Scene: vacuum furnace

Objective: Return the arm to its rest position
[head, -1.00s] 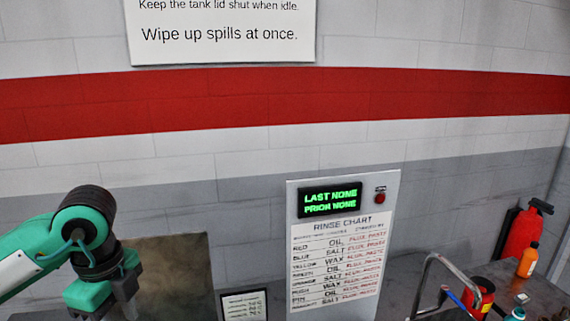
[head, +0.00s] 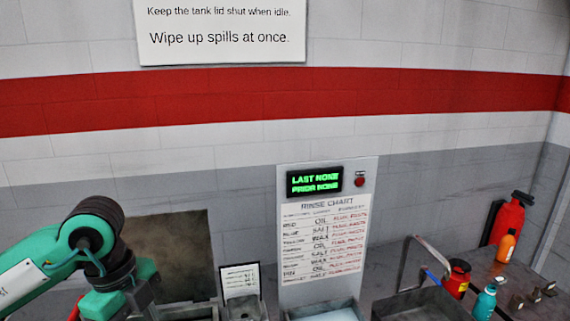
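My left arm comes in from the left in green and black. Its gripper (head: 130,300) points down at the bottom left, in front of a brown panel (head: 180,245). Its fingertips are cut off by the lower edge of the picture, so I cannot tell whether it is open or holds anything. My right gripper is not in view.
A rinse chart board (head: 322,235) with a green-lit display (head: 314,180) stands in the middle. A small framed card (head: 241,281) is to its left. Basins line the bottom edge. At right are a red extinguisher (head: 507,220), an orange bottle (head: 506,246) and a teal bottle (head: 485,302).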

